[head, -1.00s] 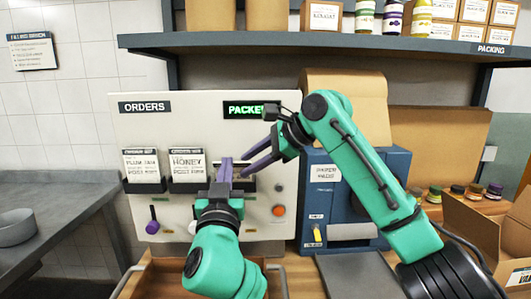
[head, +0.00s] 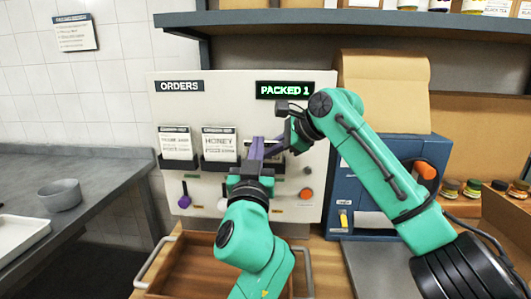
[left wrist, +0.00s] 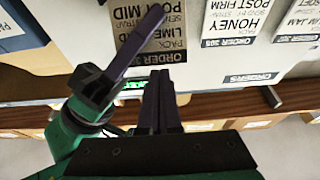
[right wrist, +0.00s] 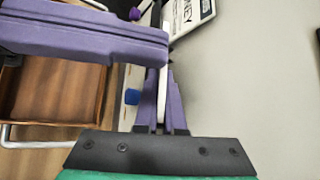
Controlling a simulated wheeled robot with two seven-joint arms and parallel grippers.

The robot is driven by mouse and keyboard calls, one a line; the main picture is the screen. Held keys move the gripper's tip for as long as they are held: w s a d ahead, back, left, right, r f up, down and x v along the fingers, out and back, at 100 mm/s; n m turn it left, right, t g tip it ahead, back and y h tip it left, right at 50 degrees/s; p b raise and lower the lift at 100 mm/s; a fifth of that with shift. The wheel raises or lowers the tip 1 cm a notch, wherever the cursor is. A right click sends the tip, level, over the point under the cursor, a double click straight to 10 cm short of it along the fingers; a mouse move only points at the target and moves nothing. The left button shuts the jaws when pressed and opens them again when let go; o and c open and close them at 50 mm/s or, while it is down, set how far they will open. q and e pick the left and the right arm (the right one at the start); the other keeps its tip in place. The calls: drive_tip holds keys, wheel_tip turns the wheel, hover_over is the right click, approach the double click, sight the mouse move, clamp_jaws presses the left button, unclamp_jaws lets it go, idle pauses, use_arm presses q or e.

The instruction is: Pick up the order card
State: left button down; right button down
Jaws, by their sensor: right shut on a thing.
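The order board (head: 330,120) carries cards in dark pockets, including a left card (head: 176,145) and a HONEY card (head: 219,146). The LIME order card (left wrist: 150,35) shows upside down in the left wrist view, with a purple finger of my right gripper across it. In the head view my grippers mostly cover it. My right gripper (right wrist: 163,100) is shut on the card, whose thin white edge shows between its fingers. My left gripper (head: 257,152) is close in front of the board, beside the right one; its fingers (left wrist: 160,98) are together with nothing visible between them.
Below the board is an open wooden drawer or tray (head: 190,262) with metal handles. A blue machine (head: 345,190) stands to the right, near small jars (head: 473,188). A shelf (head: 350,22) runs overhead. A grey counter (head: 100,175) with a bowl (head: 60,194) is at left.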

use_arm(q)
drive_tip(key=shift+r, duration=0.45)
drive_tip(key=v, duration=1.2)
